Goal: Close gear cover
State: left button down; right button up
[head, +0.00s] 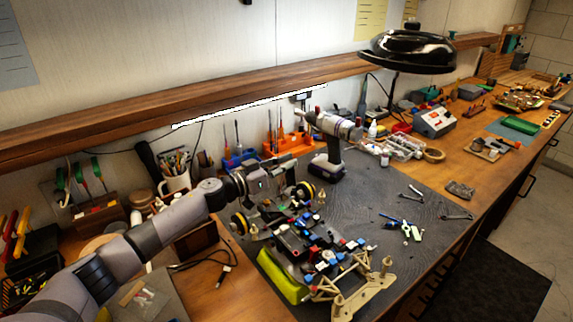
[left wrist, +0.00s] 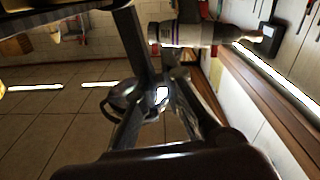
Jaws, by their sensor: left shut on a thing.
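The RC car chassis (head: 312,250) lies on the dark mat, with black, blue and red parts along its top and tan suspension arms at its near end. I cannot tell the gear cover apart from the parts around the gripper. My right gripper is not in view.
A cordless drill (head: 330,140) stands behind the chassis. A lime-green part (head: 283,277) lies against its left side. A black lamp (head: 408,52) overhangs the bench.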

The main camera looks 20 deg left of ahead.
pick_arm(q)
jog(key=shift+s+d+r+m+p, duration=0.25)
jog(key=shift+d+m+p, duration=0.2)
jog(key=shift+m+p, duration=0.3)
jog(key=shift+s+d+f+m+p, duration=0.1)
jog(key=shift+s+d+m+p, duration=0.25)
jog(key=shift+m, duration=0.55)
jog(key=shift+s+d+f+m+p, duration=0.15)
jog(key=shift+d+m, duration=0.35)
jog(key=shift+m, duration=0.45)
jog(key=shift+s+d+f+m+p, duration=0.2)
jog(key=shift+d+m, duration=0.25)
jog(key=shift+m, duration=0.45)
jog(key=shift+s+r, duration=0.1)
jog(key=c, duration=1.7)
grip_release()
